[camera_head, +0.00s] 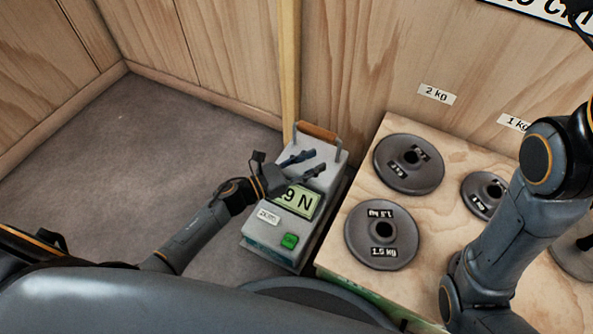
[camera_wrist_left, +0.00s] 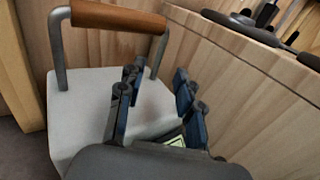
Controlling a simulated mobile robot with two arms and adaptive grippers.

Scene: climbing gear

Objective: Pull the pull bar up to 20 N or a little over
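The pull bar (camera_head: 317,131) is a brown wooden grip on a grey metal bracket at the far end of a grey force gauge box (camera_head: 265,242). In the left wrist view the bar (camera_wrist_left: 118,18) is at the upper left, beyond the fingertips and not between them. My left gripper (camera_head: 306,164) is over the box, just short of the bar, with its fingers (camera_wrist_left: 160,82) apart and empty. The display (camera_head: 300,201) shows "9 N"; my gripper may hide digits to its left. A green button (camera_head: 289,241) is on the near end.
A wooden platform (camera_head: 338,247) right of the gauge bears several dark weight discs, including a large one (camera_head: 409,165) and a 1.5 kg one (camera_head: 381,236). Wooden walls stand behind. My right arm crosses above the platform. Floor (camera_head: 150,165) left of the gauge is clear.

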